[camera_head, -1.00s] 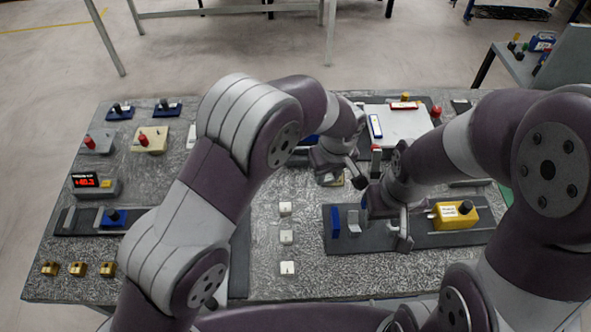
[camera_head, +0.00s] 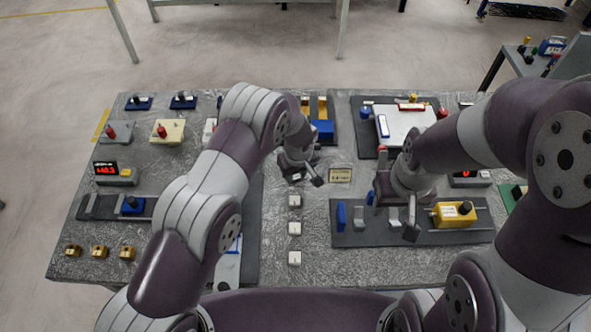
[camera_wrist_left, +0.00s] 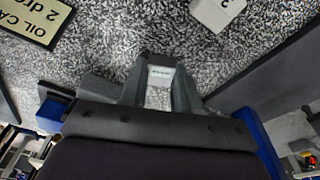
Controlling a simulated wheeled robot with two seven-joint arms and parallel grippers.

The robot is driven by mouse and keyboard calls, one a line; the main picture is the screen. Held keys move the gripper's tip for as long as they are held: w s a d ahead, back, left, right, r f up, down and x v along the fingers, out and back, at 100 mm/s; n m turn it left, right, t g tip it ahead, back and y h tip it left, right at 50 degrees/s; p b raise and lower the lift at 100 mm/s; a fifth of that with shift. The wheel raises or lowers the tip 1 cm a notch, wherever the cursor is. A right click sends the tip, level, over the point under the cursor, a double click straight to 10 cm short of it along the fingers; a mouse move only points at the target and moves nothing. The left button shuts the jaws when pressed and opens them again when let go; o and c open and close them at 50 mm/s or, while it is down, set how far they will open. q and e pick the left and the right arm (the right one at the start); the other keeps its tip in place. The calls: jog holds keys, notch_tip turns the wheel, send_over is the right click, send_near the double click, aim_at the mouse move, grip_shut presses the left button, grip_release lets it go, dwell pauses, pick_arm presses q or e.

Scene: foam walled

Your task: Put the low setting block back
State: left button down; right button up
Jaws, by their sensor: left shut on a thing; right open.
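My left gripper (camera_head: 302,174) is low over the table, just beyond a column of small white blocks. In the left wrist view its fingers (camera_wrist_left: 160,92) are shut on a small pale block with a green-marked label (camera_wrist_left: 160,72), apparently the low setting block; its lettering is too small to read. A white numbered block (camera_wrist_left: 218,12) lies near it on the speckled table. In the head view the white blocks (camera_head: 294,228) stand in a row towards me. My right gripper (camera_head: 392,214) is open over the dark fixture (camera_head: 345,236), beside its small grey block (camera_head: 366,224).
An oil card (camera_head: 340,175) lies right of my left gripper. A blue box (camera_head: 322,129) stands behind it. Brass pieces (camera_head: 100,251) sit at the front left.

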pick_arm(q)
jog(key=shift+f, duration=0.2)
jog(key=c, duration=0.8)
grip_release()
jog(key=shift+r, duration=0.1)
